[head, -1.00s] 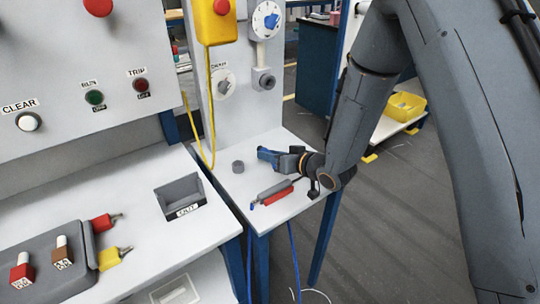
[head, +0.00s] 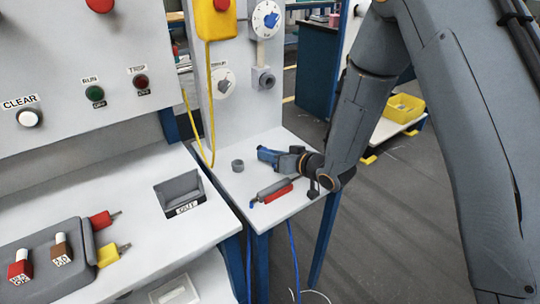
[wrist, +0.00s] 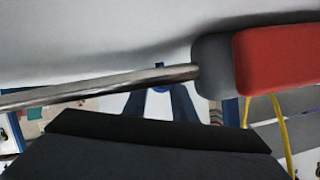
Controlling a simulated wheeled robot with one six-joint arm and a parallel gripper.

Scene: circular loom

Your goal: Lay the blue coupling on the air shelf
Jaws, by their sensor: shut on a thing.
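My gripper (head: 284,159) is low over the white side shelf (head: 262,222) in the head view. It is shut on the blue coupling (head: 267,155), which points left, towards a small grey ring-shaped fitting (head: 238,166) and apart from it. I cannot tell whether the coupling touches the shelf. In the wrist view the jaws and the coupling are not clearly seen; a dark block (wrist: 140,155) fills the bottom.
A grey-and-red tool (head: 275,189) with a blue tip lies on the shelf in front of my gripper. A grey tray (head: 180,193) is on the bench to the left. A yellow cable (head: 211,115) hangs at the panel.

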